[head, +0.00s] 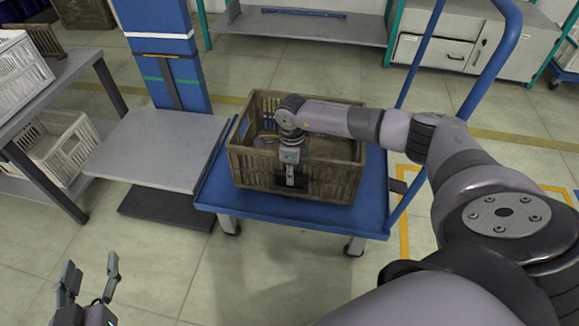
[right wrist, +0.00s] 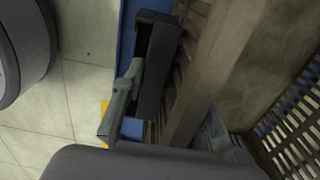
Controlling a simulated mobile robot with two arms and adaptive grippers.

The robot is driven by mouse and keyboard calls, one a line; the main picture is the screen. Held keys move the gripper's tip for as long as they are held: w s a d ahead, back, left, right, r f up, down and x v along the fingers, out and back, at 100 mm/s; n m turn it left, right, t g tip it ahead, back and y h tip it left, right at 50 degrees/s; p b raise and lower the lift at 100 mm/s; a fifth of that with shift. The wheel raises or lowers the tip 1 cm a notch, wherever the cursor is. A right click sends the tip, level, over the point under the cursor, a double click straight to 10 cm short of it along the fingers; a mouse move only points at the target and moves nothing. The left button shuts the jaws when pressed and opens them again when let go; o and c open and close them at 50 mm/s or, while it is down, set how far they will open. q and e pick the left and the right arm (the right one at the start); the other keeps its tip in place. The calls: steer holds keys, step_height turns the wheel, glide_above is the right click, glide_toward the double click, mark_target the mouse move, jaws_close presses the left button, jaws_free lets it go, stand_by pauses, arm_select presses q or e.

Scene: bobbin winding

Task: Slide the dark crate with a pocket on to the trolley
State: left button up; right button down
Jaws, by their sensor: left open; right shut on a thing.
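The dark brown slatted crate (head: 334,182) stands upright on the blue deck of the trolley (head: 270,212). A black pocket (head: 275,180) is on the crate's near wall. My right gripper (head: 290,178) reaches over the crate from above and is shut at this pocket. In the right wrist view, a grey finger lies beside the black pocket (right wrist: 158,65), along the crate's wooden rim (right wrist: 225,70); the other finger is mostly hidden. My left gripper (head: 88,275) is open and empty above the floor at lower left, well apart from the crate.
A grey lift platform (head: 160,147) with a blue column (head: 165,50) adjoins the trolley's left side. A rack with pale crates (head: 52,150) stands further left. The trolley's blue handle (head: 500,50) rises at right. The floor in front is clear.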

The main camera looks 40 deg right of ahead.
steer(key=shift+d+r, duration=0.1)
steer(key=c, duration=1.4)
jaws_free()
steer(key=shift+o, duration=1.1)
step_height(320, 180, up, 12)
